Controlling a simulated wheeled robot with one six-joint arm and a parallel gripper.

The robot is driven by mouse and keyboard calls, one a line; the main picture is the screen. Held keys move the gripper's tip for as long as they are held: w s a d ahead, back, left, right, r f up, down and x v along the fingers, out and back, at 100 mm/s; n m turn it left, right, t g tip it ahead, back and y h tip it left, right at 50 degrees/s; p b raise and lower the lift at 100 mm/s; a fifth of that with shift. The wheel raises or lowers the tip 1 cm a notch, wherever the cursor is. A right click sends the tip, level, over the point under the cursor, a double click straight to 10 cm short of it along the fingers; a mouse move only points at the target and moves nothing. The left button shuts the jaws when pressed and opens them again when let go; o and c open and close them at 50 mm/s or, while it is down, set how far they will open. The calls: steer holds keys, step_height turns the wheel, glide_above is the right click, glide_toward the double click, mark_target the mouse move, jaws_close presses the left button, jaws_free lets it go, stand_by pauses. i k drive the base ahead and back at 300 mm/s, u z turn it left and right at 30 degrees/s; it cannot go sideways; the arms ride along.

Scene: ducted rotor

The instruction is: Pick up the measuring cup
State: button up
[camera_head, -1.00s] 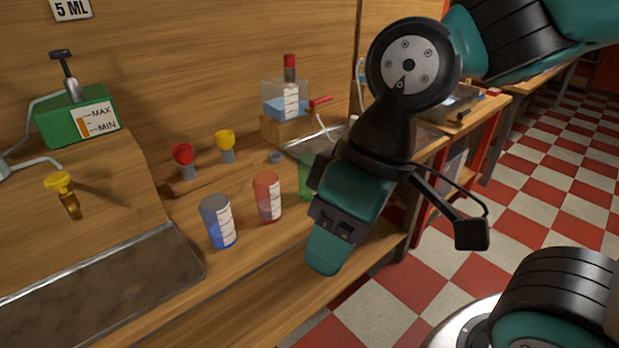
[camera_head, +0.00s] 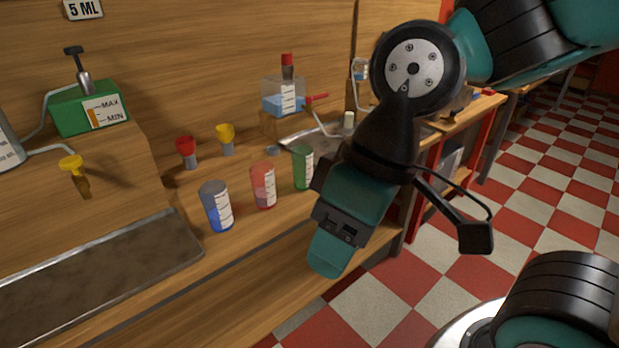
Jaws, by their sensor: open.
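Three measuring cups with white scales stand upright in a row on the wooden counter: a blue measuring cup (camera_head: 216,206), a red measuring cup (camera_head: 263,186) and a green measuring cup (camera_head: 302,167). The blue one is nearest the counter's front left. My gripper (camera_head: 327,262) points down in front of the counter's edge, to the right of and nearer than the cups. It is open and touches no cup. Only part of its finger end shows; the gap between the fingers is hidden from this side.
A red funnel (camera_head: 186,150) and a yellow funnel (camera_head: 226,138) stand behind the cups. A clear container with blue liquid (camera_head: 284,99) sits on a wooden block. A metal tray (camera_head: 90,278) lies at the left, below a green box (camera_head: 89,108).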

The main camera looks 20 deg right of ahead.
mark_target(303, 156)
steer(key=u, duration=0.75)
steer(key=k, duration=0.1)
steer(key=z, duration=1.25)
steer(key=i, duration=1.2)
steer(key=u, duration=0.4)
